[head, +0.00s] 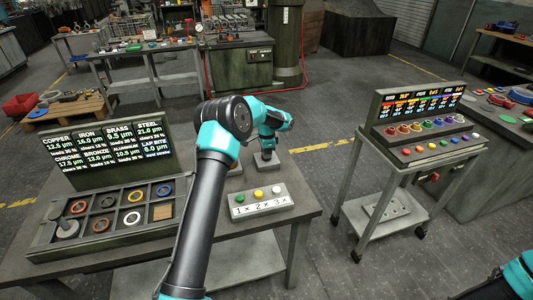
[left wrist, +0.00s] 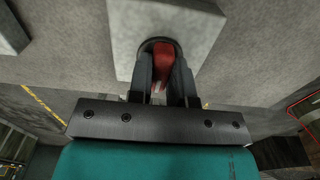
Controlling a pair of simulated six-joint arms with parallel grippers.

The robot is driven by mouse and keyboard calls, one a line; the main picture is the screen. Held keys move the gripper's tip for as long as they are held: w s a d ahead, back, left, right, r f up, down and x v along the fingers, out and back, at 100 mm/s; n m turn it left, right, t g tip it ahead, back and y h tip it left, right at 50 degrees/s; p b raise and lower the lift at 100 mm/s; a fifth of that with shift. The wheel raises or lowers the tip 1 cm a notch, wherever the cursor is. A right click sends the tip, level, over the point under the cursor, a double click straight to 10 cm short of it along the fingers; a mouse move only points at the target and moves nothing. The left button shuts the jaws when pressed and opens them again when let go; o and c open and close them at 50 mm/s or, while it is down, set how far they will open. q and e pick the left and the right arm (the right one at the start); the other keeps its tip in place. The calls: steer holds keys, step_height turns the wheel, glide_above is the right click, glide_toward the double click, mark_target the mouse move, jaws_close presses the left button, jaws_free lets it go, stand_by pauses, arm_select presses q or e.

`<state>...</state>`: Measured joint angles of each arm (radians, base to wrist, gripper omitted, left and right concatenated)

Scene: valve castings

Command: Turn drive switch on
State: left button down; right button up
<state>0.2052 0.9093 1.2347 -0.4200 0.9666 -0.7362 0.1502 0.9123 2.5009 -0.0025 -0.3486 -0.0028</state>
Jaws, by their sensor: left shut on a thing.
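The drive switch shows in the left wrist view as a red lever (left wrist: 163,55) set in a dark round seat on a pale grey block (left wrist: 190,25). My left gripper (left wrist: 162,75) is shut on the red lever, with one dark finger on each side of it. In the head view my left gripper (head: 267,154) points down at a small grey block (head: 272,164) near the table's back right edge, and the lever is hidden there. Of my right arm only a teal part shows at the bottom right corner; its gripper is out of view.
On the same table are a button box (head: 259,205) with yellow, green and white buttons, a sorting tray (head: 97,249) of rings and discs, and a lit sign (head: 112,148). A cart (head: 379,218) with a lit panel stands to the right, across open floor.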

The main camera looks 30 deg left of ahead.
arm_select(q)
steer(key=c, duration=1)
jaws_free()
steer(key=shift+c, duration=0.2)
step_height(320, 180, up, 18)
steer(key=shift+f, duration=0.25)
